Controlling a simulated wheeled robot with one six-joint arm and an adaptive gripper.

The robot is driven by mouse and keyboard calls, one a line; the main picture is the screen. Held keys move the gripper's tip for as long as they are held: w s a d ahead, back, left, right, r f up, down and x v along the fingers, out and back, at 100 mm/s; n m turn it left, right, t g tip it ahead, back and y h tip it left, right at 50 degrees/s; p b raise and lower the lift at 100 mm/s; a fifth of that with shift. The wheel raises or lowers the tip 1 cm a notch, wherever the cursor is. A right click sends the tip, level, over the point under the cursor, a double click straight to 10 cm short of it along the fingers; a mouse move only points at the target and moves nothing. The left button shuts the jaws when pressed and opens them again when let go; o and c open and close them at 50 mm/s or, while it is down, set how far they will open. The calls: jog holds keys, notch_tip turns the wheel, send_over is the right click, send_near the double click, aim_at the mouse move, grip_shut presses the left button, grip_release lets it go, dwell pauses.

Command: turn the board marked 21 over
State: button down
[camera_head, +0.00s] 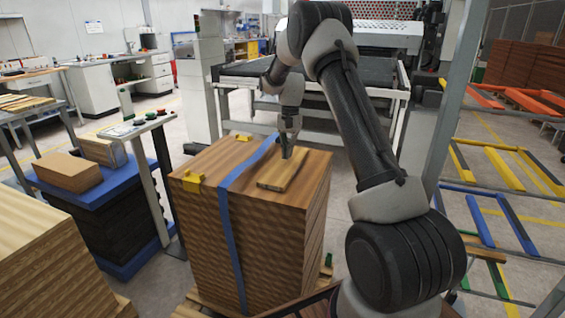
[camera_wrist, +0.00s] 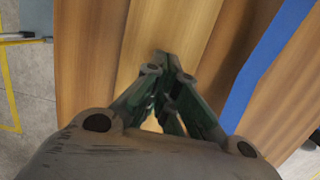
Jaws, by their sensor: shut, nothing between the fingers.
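A small light wooden board (camera_head: 283,172) lies flat on top of the strapped wood stack (camera_head: 240,265); no number is readable on it. My gripper (camera_head: 286,155) points down over this board, with its fingertips at or just above the board's top face; I cannot tell if they touch. In the wrist view my gripper's fingers (camera_wrist: 165,58) come together at the tips with nothing between them, over the board (camera_wrist: 173,25). The gripper body hides the near part of the board there.
A button stand (camera_head: 137,124) is left of the stack. A roller table (camera_head: 315,85) stands behind. Another wood pile (camera_head: 45,265) is at front left.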

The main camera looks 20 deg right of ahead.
aim_at(294, 153)
jog(key=s+a, duration=0.3)
jog(key=shift+s+a, duration=0.25)
jog(key=shift+s+a+f, duration=0.1)
jog(key=shift+s+f, duration=0.05)
jog(key=shift+f, duration=0.65)
jog(key=shift+s+f, duration=0.1)
jog(key=w+d, duration=0.8)
jog(key=shift+w+d, duration=0.15)
jog(key=shift+w, duration=0.05)
jog(key=shift+w+d, duration=0.2)
jog(key=shift+d, duration=0.1)
